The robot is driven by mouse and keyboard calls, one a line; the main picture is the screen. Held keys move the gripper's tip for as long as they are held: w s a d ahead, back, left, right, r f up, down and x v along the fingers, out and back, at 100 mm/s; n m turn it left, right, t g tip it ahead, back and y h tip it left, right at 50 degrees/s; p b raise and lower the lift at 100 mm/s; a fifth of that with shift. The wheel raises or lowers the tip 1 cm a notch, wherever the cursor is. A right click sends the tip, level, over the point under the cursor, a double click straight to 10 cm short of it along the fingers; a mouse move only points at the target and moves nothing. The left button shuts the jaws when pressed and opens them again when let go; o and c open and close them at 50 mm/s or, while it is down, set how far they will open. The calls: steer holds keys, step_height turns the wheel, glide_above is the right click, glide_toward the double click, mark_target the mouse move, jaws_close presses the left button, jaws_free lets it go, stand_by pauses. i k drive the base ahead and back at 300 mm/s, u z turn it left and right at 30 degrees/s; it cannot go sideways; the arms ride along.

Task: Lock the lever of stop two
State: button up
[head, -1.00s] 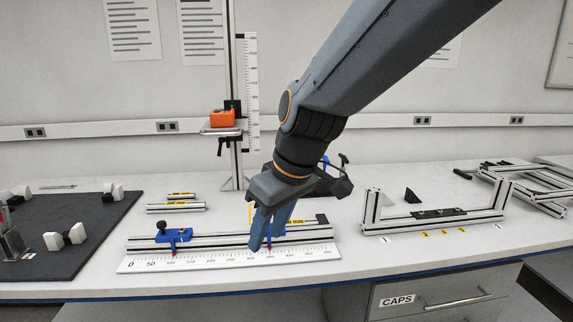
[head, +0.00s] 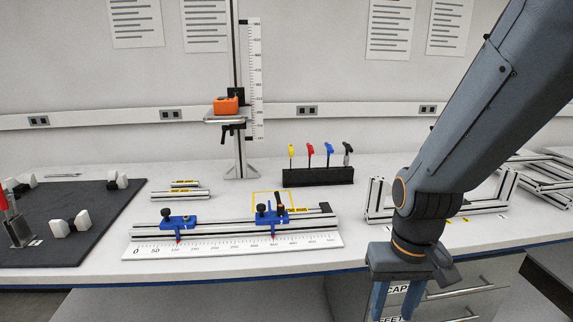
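Two blue stops sit on the aluminium rail (head: 222,231) behind the white ruler (head: 220,248). The left stop (head: 178,222) has a black knob. The right stop (head: 270,219), which I take as stop two, has a black knob (head: 261,208) and a small upright dark lever (head: 280,200) with a reddish part. Whether the lever is locked cannot be told at this size. My gripper (head: 396,302) is well to the right of the stops, in front of the table edge, pointing down.
A black rack (head: 318,176) with yellow, red, blue and black handled tools stands behind the rail. An aluminium frame (head: 376,200) is partly hidden behind my arm. A height gauge (head: 240,150) carries an orange block (head: 226,105). A dark mat (head: 75,225) lies left.

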mark_target(281, 209)
steer(key=k, duration=1.25)
steer(key=u, duration=0.75)
steer(key=i, duration=1.2)
steer(key=z, duration=0.5)
